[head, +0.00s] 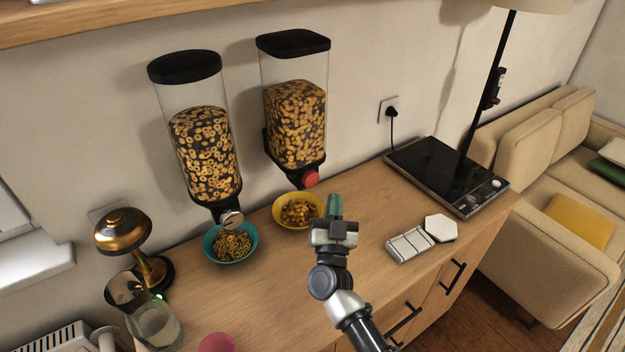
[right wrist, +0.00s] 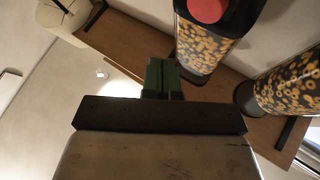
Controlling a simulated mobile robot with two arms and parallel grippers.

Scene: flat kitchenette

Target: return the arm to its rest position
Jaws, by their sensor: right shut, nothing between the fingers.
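My right gripper (head: 334,207) is shut and empty, held above the counter in front of the yellow bowl. Its green fingertips are pressed together, and they also show in the right wrist view (right wrist: 161,77). The right arm comes in from the bottom of the head view. My left gripper is in neither view.
Two cereal dispensers (head: 205,150) (head: 297,115) hang over a teal bowl (head: 231,243) and a yellow bowl (head: 297,210), both holding cereal. A hob (head: 440,172), a white switch block (head: 409,246), a brass lamp (head: 124,233) and a glass jug (head: 155,322) stand on the counter (head: 260,290).

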